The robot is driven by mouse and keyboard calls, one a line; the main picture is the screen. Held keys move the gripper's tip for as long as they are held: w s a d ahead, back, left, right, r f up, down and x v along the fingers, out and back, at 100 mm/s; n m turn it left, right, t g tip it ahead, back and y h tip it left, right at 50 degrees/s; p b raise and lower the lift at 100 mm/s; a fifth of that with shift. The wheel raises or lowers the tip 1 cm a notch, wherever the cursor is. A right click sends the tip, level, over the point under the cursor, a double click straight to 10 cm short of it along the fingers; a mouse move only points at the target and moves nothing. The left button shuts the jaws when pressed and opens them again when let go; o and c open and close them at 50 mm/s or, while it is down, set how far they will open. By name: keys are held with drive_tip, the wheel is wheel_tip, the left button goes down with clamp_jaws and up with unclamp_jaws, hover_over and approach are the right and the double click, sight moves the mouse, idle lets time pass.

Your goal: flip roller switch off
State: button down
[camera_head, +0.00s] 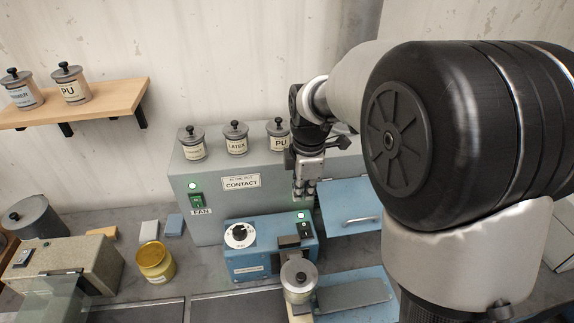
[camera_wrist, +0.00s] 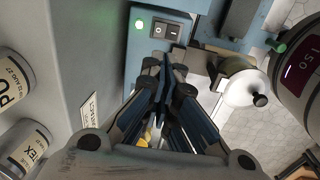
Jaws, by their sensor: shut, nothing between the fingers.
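The blue roller machine (camera_head: 247,263) stands on the bench in front of the grey cabinet. Its black rocker switch (camera_head: 304,230) is on the top right, with a lit green lamp (camera_head: 300,215) beside it. In the wrist view the switch (camera_wrist: 167,32) has two halves with white marks, and its lamp (camera_wrist: 139,25) glows green. Which half is pressed in I cannot tell. My gripper (camera_head: 304,193) points down above and behind the switch in the head view. In the wrist view its fingers (camera_wrist: 164,66) are shut and empty, their tips just short of the switch; contact cannot be seen.
The grey cabinet (camera_head: 228,215) carries a fan switch (camera_head: 197,201) with its own green lamp, and several labelled pots on top. A lidded pot (camera_head: 299,280) stands at the roller machine's front. A yellow tin (camera_head: 155,262) stands left. A blue flap (camera_head: 349,206) is to the right.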

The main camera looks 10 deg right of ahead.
sight(299, 226)
drive_tip(key=shift+w+f, duration=0.2)
drive_tip(key=shift+w, duration=0.15)
drive_tip(key=shift+s, duration=0.1)
drive_tip(key=f, duration=0.4)
drive_tip(key=w+f+b, duration=0.1)
drive_tip(key=f, duration=0.4)
drive_tip(key=f+b, duration=0.1)
drive_tip(key=f, duration=0.4)
drive_tip(key=shift+w, duration=0.4)
drive_tip(key=shift+w+f, duration=0.15)
drive_tip(key=shift+f, duration=0.15)
